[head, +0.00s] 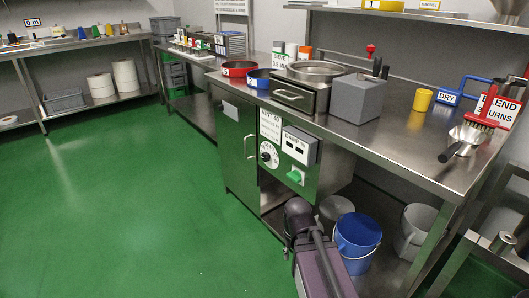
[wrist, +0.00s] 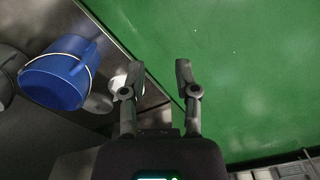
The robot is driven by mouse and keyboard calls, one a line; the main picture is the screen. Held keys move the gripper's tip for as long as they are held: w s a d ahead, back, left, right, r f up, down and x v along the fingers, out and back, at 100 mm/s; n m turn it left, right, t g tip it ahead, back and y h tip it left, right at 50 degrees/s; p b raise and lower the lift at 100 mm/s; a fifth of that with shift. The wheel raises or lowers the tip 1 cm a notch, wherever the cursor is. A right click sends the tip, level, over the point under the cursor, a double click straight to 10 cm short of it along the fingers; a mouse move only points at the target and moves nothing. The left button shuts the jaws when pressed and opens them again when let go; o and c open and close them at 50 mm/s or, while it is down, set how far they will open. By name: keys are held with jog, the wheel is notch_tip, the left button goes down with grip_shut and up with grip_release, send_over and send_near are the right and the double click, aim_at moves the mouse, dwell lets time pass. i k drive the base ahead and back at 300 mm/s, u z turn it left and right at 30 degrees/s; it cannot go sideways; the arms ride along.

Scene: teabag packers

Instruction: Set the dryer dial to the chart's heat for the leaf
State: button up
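The dryer dial (head: 268,155) is a round black-and-white knob on the steel dryer front (head: 309,182) under the bench. Its pointer setting is too small to read. A white chart (head: 271,125) sits just above it; its heading seems to say "DRY AT", and the lines below are unreadable. A "DAMP %" display (head: 299,146) and a green switch (head: 295,176) are to the right. I cannot tell which leaf is meant. My gripper shows in the wrist view (wrist: 159,72), open and empty above the floor, touching nothing. In the head view my arm is low, right of and below the dial.
A blue bucket (head: 357,237) stands on the lower shelf right of my arm, also in the wrist view (wrist: 58,75). A grey bucket (head: 414,226) is beyond it. The cabinet door with a handle (head: 238,150) is left of the dial. Green floor (head: 130,210) is clear.

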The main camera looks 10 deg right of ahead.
aim_at(266, 156)
jog(key=k, duration=1.35)
jog(key=u, duration=0.35)
jog(key=i, duration=2)
jog(key=z, duration=0.55)
